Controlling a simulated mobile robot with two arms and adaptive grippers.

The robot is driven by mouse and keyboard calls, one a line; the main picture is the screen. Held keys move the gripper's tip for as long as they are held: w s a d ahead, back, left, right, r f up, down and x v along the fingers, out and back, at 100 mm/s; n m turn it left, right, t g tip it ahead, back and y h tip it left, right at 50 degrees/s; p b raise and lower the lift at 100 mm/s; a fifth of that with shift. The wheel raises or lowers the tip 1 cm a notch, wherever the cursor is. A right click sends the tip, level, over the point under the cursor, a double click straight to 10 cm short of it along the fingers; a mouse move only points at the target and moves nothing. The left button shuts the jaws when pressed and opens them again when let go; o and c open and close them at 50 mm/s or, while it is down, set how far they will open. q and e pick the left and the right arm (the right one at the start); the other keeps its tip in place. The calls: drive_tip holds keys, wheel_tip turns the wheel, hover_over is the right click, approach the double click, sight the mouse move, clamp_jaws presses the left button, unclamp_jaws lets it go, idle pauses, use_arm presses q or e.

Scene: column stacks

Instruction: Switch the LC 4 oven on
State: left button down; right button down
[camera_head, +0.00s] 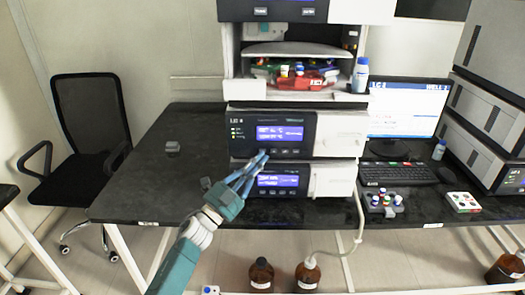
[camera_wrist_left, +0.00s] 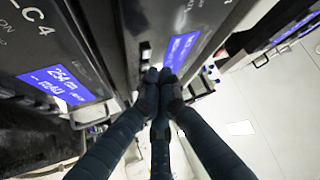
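The LC stack at the centre has an upper unit (camera_head: 340,140) with a lit blue screen (camera_head: 280,133), green indicator lights and a faint label at its upper left. A lower unit (camera_head: 330,182) has a second blue screen (camera_head: 277,181). In the left wrist view, an "LC 4" label (camera_wrist_left: 32,20) stands beside a blue readout (camera_wrist_left: 58,86). My left gripper (camera_head: 262,158) has its fingers together and empty, at the button strip below the upper screen. Its fingertips (camera_wrist_left: 158,76) also meet in the left wrist view; I cannot tell whether they touch a button.
A shelf with a red tray (camera_head: 308,82) and a bottle (camera_head: 361,75) is above. A monitor (camera_head: 405,110), keyboard (camera_head: 410,174) and vial rack (camera_head: 383,203) stand to the right. The dark bench (camera_head: 150,180) is mostly clear on the left.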

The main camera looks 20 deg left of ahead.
use_arm(q)
drive_tip(key=s+p, duration=0.1)
drive_tip(key=s, duration=0.1)
drive_tip(key=s+d, duration=0.1)
drive_tip(key=s, duration=0.1)
drive_tip(key=shift+s+d+p, duration=0.1)
drive_tip(key=shift+p, duration=0.3)
